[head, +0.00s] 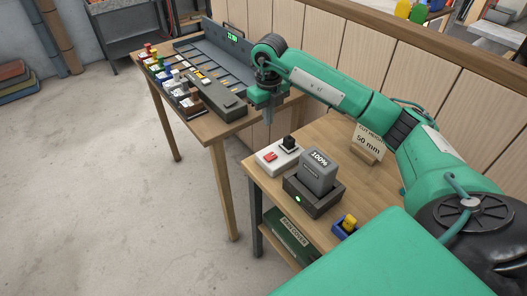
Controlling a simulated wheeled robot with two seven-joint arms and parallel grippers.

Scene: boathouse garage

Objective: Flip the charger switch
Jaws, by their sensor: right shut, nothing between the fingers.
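A white switch box (273,162) with a red rocker switch (269,156) sits at the left corner of the near wooden table. A black plug (289,143) stands in it. Beside it is the dark charger (303,196) with a green light, holding a grey battery (318,172) marked 100%. My right gripper (267,120) points down, shut and empty, above and behind the switch box, apart from it. How the switch is set is too small to tell. My left gripper is out of view.
The far table (205,125) carries a long grey tray (212,56) and several small coloured items. Wood panelling runs behind.

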